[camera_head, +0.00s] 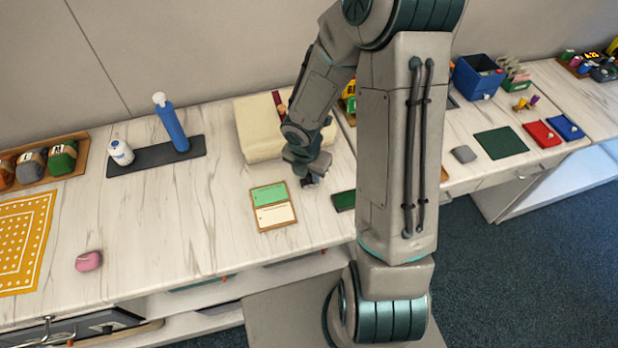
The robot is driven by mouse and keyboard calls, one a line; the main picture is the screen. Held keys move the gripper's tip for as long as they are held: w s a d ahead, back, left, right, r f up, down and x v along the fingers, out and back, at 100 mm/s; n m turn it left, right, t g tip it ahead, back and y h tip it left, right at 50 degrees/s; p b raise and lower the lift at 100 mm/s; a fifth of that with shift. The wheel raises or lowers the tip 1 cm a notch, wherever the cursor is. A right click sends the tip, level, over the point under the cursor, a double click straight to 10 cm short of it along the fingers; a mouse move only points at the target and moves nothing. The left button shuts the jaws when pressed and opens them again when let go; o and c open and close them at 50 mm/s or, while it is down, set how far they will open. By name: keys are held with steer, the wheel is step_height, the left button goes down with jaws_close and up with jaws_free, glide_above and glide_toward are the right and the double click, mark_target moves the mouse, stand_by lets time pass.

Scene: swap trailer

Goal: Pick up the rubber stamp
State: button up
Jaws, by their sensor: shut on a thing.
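A dark green flat pad (343,200) lies just below and right of my gripper, partly behind my arm.
The card board (273,205) and cream block (262,128) are close by. A blue bottle (171,126) and white container (120,152) stand on a dark mat. A pink thing (89,261) lies left. The counter's middle left is clear. A blue bin (477,77) stands right.

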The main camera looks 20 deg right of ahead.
steer(key=shift+r+p, duration=0.3)
steer(key=shift+r, duration=0.35)
step_height(320, 180, up, 4)
steer(key=shift+f+p, duration=0.25)
steer(key=shift+p, duration=0.45)
steer(key=s+d+r+p, duration=0.4)
steer(key=s+d+r, duration=0.2)
steer(key=d, duration=0.3)
steer(key=shift+s+d, duration=0.25)
steer(key=shift+d, duration=0.1)
steer(key=shift+r, duration=0.1)
steer(key=shift+o, duration=1.3)
steer(key=shift+c, duration=0.7)
steer(key=shift+o, duration=0.4)
